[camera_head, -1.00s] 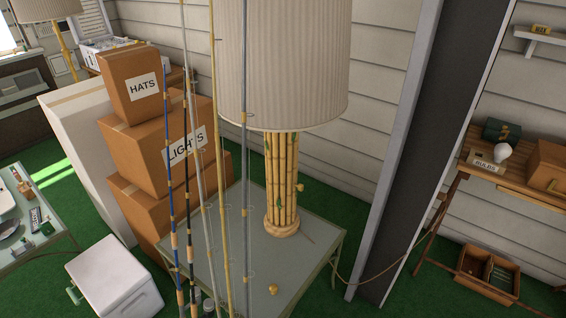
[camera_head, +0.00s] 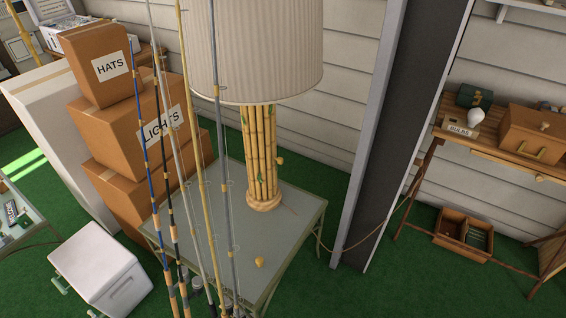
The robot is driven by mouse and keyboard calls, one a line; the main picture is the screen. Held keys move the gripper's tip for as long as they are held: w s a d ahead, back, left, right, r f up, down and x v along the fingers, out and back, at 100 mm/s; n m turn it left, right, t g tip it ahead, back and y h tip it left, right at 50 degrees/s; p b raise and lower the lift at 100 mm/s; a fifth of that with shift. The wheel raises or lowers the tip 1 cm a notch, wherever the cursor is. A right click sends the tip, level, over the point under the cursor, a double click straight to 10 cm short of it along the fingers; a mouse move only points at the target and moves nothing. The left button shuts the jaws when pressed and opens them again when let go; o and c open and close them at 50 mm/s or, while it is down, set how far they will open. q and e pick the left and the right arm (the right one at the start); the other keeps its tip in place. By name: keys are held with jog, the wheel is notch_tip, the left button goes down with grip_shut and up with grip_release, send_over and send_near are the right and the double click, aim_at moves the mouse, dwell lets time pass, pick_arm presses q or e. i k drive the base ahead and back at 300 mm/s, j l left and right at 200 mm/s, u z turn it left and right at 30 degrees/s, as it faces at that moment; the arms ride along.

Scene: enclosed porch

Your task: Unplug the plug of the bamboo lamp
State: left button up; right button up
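The bamboo lamp (camera_head: 262,158) stands upright on a grey-topped table (camera_head: 230,262) in the middle of the head view, with a large pleated shade (camera_head: 258,50). A thin brown cord (camera_head: 378,238) runs from behind the table's right side, past the dark post, and up towards the wooden shelf table on the right. The plug itself cannot be made out. Neither of my grippers is in view.
Several fishing rods (camera_head: 203,190) stand in front of the table. Stacked cardboard boxes (camera_head: 125,130) and a white cooler (camera_head: 98,272) are at left. The dark post (camera_head: 375,150) stands right of the lamp. A wooden shelf table (camera_head: 490,148) has a crate (camera_head: 463,236) below it. Green floor lies open at front right.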

aim_at(419, 162)
jog(key=i+l, duration=0.15)
jog(key=l, duration=0.2)
jog(key=i+l, duration=0.1)
jog(key=l, duration=0.3)
jog(key=i+l, duration=0.15)
jog(key=l, duration=0.2)
jog(key=i+l, duration=0.15)
jog(key=l, duration=0.2)
jog(key=i+l+z, duration=0.1)
jog(key=l, duration=0.25)
